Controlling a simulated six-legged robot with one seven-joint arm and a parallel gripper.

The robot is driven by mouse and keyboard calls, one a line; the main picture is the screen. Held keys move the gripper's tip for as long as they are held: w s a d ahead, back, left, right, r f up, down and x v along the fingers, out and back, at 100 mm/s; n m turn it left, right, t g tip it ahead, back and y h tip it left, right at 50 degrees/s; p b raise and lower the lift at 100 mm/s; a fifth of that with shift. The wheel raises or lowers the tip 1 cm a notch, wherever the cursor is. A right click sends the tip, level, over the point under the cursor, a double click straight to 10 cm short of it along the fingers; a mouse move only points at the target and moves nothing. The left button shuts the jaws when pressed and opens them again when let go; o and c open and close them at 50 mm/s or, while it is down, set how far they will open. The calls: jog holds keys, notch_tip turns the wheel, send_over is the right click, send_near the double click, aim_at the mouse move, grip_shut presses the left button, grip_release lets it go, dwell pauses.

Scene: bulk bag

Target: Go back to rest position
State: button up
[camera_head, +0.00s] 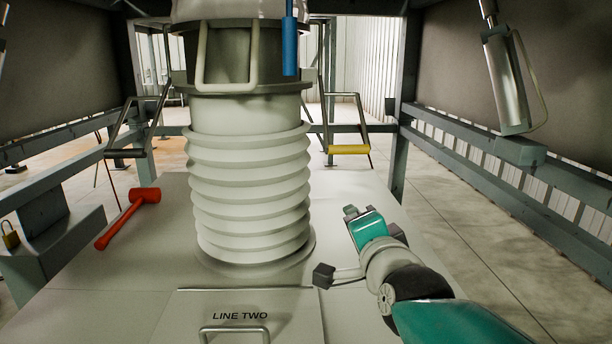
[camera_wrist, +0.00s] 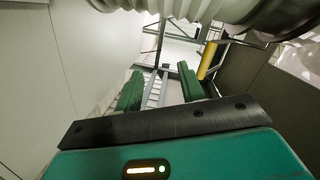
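My gripper (camera_head: 359,211) is in the head view, to the right of the ribbed white bellows and above the pale tabletop. My teal and grey arm reaches up to it from the lower right. In the wrist view the two green fingers of my gripper (camera_wrist: 160,88) stand apart. Only background frame and floor show between them, so it is open and empty. The bellows (camera_head: 250,190) shows as pale ribs at the top of the wrist view (camera_wrist: 180,8). No contact between the gripper and the bellows is visible.
A red mallet (camera_head: 128,215) lies on the tabletop (camera_head: 110,290) at left. A hatch marked LINE TWO (camera_head: 240,300) is in front. A blue handle (camera_head: 290,45) hangs above. A yellow-gripped lever (camera_head: 348,149) stands behind. A padlock (camera_head: 10,236) is far left. Steel frame rails flank both sides.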

jog(key=s+d+f+n+g, duration=0.2)
jog(key=s+f+n+g, duration=0.3)
jog(key=s+f, duration=0.3)
jog(key=s+d+f+n+g+h, duration=0.1)
jog(key=s+d+f+n+g, duration=0.1)
jog(key=s+f+n+g, duration=0.4)
jog(key=s+f+n, duration=0.1)
jog(key=s+f, duration=0.1)
jog(key=s, duration=0.2)
jog(key=shift+f, duration=0.4)
jog(key=shift+d, duration=0.1)
